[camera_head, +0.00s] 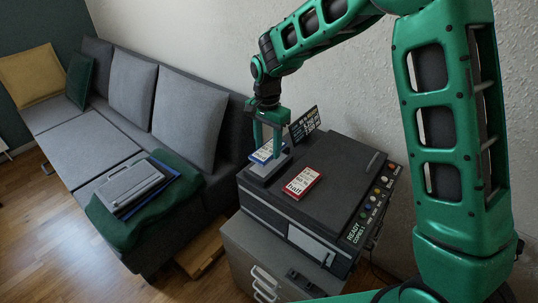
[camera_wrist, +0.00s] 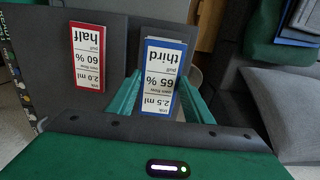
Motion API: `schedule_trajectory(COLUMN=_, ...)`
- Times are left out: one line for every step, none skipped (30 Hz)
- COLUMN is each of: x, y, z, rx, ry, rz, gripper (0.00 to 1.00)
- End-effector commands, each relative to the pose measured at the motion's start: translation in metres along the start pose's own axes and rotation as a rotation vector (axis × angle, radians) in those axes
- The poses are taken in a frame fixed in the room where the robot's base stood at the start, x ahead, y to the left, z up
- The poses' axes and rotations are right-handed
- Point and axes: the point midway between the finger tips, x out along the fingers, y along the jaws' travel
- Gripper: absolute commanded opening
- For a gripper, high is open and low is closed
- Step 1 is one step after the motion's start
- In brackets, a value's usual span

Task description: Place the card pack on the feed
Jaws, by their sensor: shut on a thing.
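My gripper (camera_head: 267,140) points down at the left end of a dark copier-like machine (camera_head: 335,168). It is shut on a blue-edged card pack (camera_head: 265,154) with a white printed label. In the wrist view this pack (camera_wrist: 163,78) reads "third", "65 %" and "2.5 ml" and sits between my two green fingers. A red-edged card pack (camera_head: 302,184) lies flat on the machine's top, right of my gripper; in the wrist view it (camera_wrist: 88,58) reads "half", "60 %" and "2.0 ml". I cannot tell which part is the feed, or whether the blue pack touches the surface below.
A panel of coloured buttons and a "READY" display (camera_head: 357,232) runs along the machine's right edge. A black printed sign (camera_head: 304,124) stands behind. The machine rests on a grey drawer cabinet (camera_head: 262,262). A grey sofa (camera_head: 90,150) with a case (camera_head: 130,187) on it is left.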

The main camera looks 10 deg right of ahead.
Motion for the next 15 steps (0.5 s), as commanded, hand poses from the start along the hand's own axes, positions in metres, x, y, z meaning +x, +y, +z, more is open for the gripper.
schedule_trajectory(x=0.002, y=-0.001, z=-0.002, rx=-0.001, ry=0.000, rz=0.000, gripper=0.23)
schedule_trajectory(x=0.002, y=-0.001, z=-0.003, rx=-0.001, ry=0.000, rz=0.000, gripper=0.23)
schedule_trajectory(x=0.004, y=-0.001, z=-0.003, rx=-0.002, ry=0.000, rz=0.000, gripper=0.23)
schedule_trajectory(x=0.005, y=-0.001, z=-0.003, rx=-0.002, ry=-0.001, rz=0.000, gripper=0.23)
schedule_trajectory(x=0.007, y=-0.001, z=-0.003, rx=-0.002, ry=-0.001, rz=0.001, gripper=0.23)
schedule_trajectory(x=0.011, y=-0.001, z=-0.003, rx=-0.002, ry=-0.001, rz=0.001, gripper=0.23)
schedule_trajectory(x=0.015, y=-0.001, z=-0.003, rx=-0.002, ry=-0.001, rz=0.001, gripper=0.23)
schedule_trajectory(x=0.019, y=-0.001, z=-0.003, rx=-0.003, ry=-0.001, rz=0.001, gripper=0.23)
schedule_trajectory(x=0.025, y=0.000, z=-0.002, rx=-0.003, ry=-0.002, rz=0.002, gripper=0.23)
schedule_trajectory(x=0.029, y=-0.001, z=-0.003, rx=-0.003, ry=-0.002, rz=0.002, gripper=0.23)
schedule_trajectory(x=0.033, y=-0.001, z=-0.002, rx=-0.003, ry=-0.002, rz=0.002, gripper=0.23)
schedule_trajectory(x=0.038, y=-0.001, z=-0.002, rx=-0.003, ry=-0.001, rz=0.001, gripper=0.23)
schedule_trajectory(x=0.040, y=-0.001, z=-0.003, rx=-0.002, ry=-0.001, rz=0.000, gripper=0.23)
schedule_trajectory(x=0.042, y=-0.001, z=-0.003, rx=-0.002, ry=0.000, rz=-0.001, gripper=0.23)
schedule_trajectory(x=0.043, y=-0.001, z=-0.003, rx=-0.002, ry=0.000, rz=-0.001, gripper=0.23)
